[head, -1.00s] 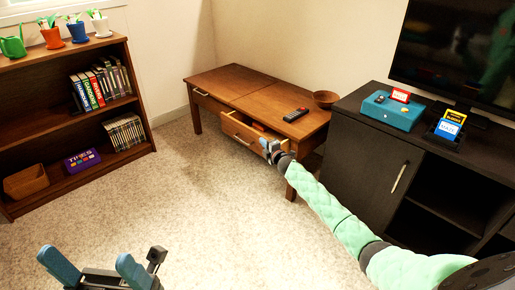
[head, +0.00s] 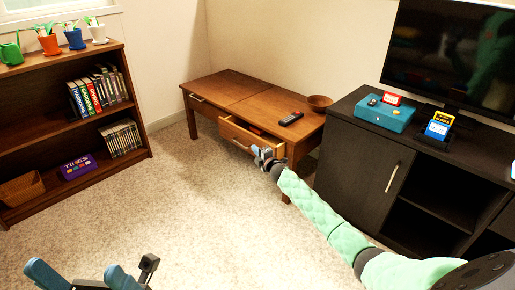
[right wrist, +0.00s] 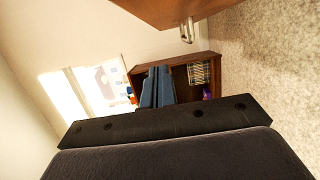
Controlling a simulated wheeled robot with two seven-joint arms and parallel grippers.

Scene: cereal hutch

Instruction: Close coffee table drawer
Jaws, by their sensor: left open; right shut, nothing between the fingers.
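The brown wooden coffee table (head: 226,87) stands against the back wall. Its right drawer (head: 236,138) is partly open, with a narrow strip of its inside showing. Its left drawer front (head: 198,101) looks flush. My right gripper (head: 262,154) is shut and empty at the right end of the open drawer's front; I cannot tell if it touches. The right wrist view shows its shut blue fingers (right wrist: 157,87) and, above them, a wooden edge with a metal handle (right wrist: 187,30). My left gripper (head: 78,274) is open and empty, low at the left, far from the table.
A remote (head: 291,118) and a wooden bowl (head: 320,102) are on the tabletop. A black TV cabinet (head: 352,155) stands close to the right of my right arm. A bookcase (head: 60,123) stands at the left. The carpet (head: 180,200) between is clear.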

